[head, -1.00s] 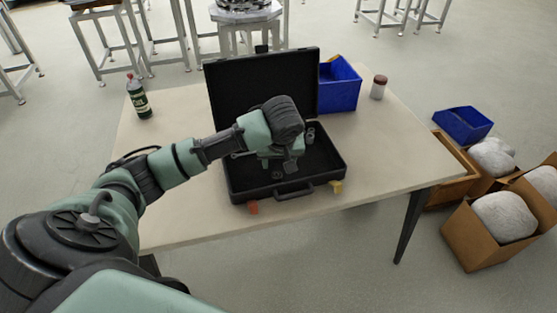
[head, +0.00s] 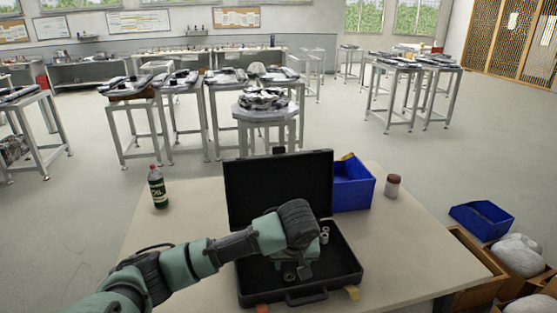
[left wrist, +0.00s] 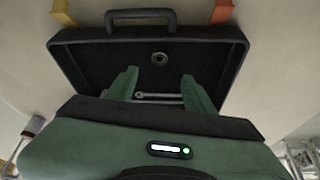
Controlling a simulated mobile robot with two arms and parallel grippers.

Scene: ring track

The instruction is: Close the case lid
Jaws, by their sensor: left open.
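The black case stands open on the table. Its lid (head: 270,187) is upright at the back, and its base (head: 352,272) lies flat in front, with the handle (head: 306,297) toward me. My left gripper (head: 298,266) is over the base, in front of the lid, and its fingers are partly hidden by my wrist. In the left wrist view the gripper (left wrist: 160,90) is open and empty, with its fingers apart over the case base (left wrist: 228,60). The lid is not seen there. My right gripper is not in view.
A blue bin (head: 354,189) stands close behind the lid's right side. A jar (head: 392,186) and an oil bottle (head: 158,187) are on the table (head: 180,230). A yellow block (head: 352,292) and a red block (head: 262,308) sit at the case's front. Boxes stand on the floor at right.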

